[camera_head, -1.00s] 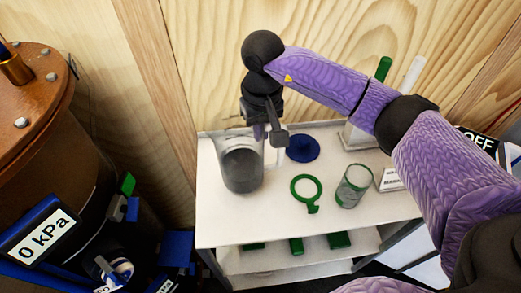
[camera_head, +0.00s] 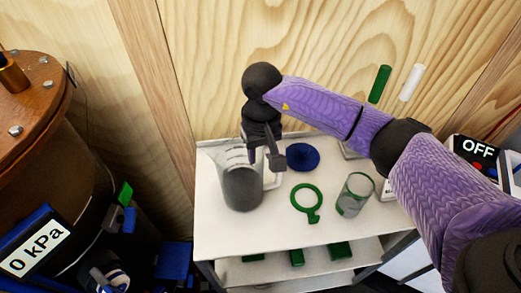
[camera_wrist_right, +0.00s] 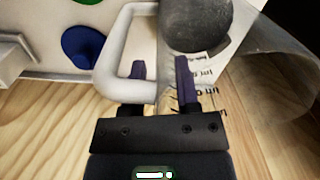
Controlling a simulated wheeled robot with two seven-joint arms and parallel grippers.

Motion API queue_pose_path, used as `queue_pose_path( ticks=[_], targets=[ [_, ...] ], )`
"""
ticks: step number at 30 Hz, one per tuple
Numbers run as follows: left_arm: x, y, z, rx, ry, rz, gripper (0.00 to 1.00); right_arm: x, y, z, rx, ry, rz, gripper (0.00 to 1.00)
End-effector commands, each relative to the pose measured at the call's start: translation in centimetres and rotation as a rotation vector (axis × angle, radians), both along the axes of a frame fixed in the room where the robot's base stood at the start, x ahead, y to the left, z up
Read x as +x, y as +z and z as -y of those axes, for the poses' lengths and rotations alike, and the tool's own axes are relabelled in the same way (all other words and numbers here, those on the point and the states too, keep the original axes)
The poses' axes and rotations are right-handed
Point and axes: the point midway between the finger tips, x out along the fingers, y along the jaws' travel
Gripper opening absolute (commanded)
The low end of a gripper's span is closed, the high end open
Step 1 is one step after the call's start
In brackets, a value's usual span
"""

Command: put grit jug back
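The grit jug (camera_head: 243,187) is a clear jug with dark grey grit and a pale handle. It looks upright over the left part of the white table top (camera_head: 225,237); I cannot tell whether its base touches. My right gripper (camera_head: 261,156) comes down on it from above. In the right wrist view, the fingers (camera_wrist_right: 163,82) straddle the jug's side beside the handle (camera_wrist_right: 108,60), one finger inside the handle loop. They appear shut on it, though the contact is partly hidden. My left gripper is not in view.
A blue disc (camera_head: 303,157), a green ring with a tab (camera_head: 306,201) and a clear green-edged cylinder (camera_head: 355,194) lie or stand right of the jug. A copper tank (camera_head: 40,100) is at left, a wooden wall behind.

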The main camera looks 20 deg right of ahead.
Motion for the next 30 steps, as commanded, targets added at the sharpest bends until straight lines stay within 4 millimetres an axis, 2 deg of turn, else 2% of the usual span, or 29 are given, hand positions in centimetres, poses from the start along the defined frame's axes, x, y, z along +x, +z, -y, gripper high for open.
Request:
queue_pose_path(
  ticks=[4, 9, 12, 15, 19, 30],
  targets=[
    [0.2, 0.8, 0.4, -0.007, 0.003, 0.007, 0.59, 0.1, 2.4, 0.0, 0.001, 0.0, 0.005, 0.39],
    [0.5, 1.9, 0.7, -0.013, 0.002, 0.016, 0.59, 0.1, 7.5, 0.1, 0.0, -0.001, 0.007, 0.39],
    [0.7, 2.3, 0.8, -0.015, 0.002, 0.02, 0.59, 0.1, 9.9, 0.1, 0.001, 0.0, 0.006, 0.39],
    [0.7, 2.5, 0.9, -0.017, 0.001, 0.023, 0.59, 0.1, 11.5, 0.2, 0.001, 0.0, 0.004, 0.39],
    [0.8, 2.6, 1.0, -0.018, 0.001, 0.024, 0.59, 0.1, 12.3, 0.2, 0.0, 0.0, 0.001, 0.39],
    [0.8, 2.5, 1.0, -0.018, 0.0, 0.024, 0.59, 0.1, 12.2, 0.2, 0.001, 0.0, 0.0, 0.39]
  ],
)
